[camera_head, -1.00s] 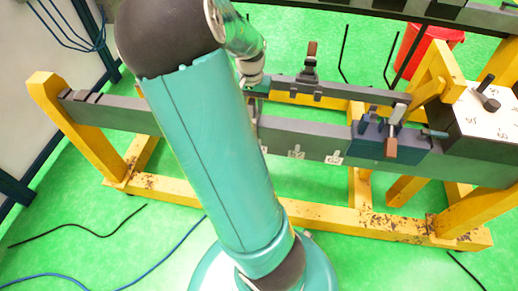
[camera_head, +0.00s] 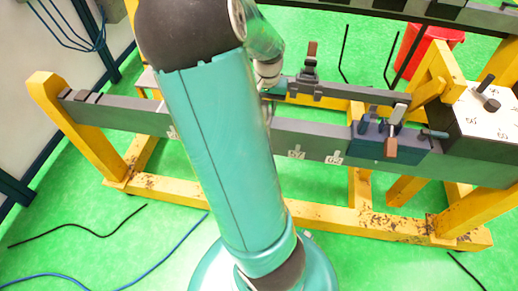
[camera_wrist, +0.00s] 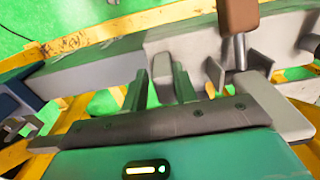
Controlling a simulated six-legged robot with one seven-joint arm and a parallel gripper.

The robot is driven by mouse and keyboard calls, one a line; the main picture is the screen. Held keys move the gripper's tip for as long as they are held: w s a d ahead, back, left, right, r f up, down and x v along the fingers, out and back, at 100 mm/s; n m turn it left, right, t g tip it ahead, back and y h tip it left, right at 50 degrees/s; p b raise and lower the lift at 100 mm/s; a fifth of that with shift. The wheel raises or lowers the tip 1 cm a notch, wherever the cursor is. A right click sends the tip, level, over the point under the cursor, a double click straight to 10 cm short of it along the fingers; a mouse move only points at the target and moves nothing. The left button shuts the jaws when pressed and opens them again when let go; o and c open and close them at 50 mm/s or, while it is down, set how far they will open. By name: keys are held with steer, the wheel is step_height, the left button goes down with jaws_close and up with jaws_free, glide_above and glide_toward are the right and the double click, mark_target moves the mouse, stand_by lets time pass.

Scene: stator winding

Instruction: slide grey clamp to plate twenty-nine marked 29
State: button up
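The grey clamp (camera_head: 309,75), with a brown handle on top, stands on the back part of the frame in the head view. In the wrist view its brown handle (camera_wrist: 238,15) rises right of my fingers. My gripper (camera_wrist: 160,88) has two dark green fingers apart, with a light grey piece visible between them; I cannot tell whether they touch it. In the head view my gripper (camera_head: 272,88) is just left of the clamp, partly behind my arm. White number plates (camera_head: 333,160) sit on the front rail; I cannot make out a 29.
A blue clamp (camera_head: 388,140) with a brown handle sits on the front rail (camera_head: 230,130) at right. A grey block (camera_head: 485,110) with markings is at the right end. Yellow trestle legs (camera_head: 80,130) bear the rail. A red bucket (camera_head: 425,55) stands behind.

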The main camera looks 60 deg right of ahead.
steer(key=shift+s+d, duration=0.4)
steer(key=shift+s, duration=0.55)
steer(key=shift+s+d, duration=0.4)
steer(key=shift+s, duration=0.55)
steer(key=shift+s+d, duration=0.4)
steer(key=shift+s, duration=0.55)
steer(key=shift+s+d, duration=0.25)
steer(key=shift+s, duration=0.3)
steer(key=shift+w+a, duration=0.15)
steer(key=shift+w, duration=0.1)
steer(key=shift+o, duration=1.4)
steer(key=shift+r, duration=0.1)
step_height(320, 180, up, 10)
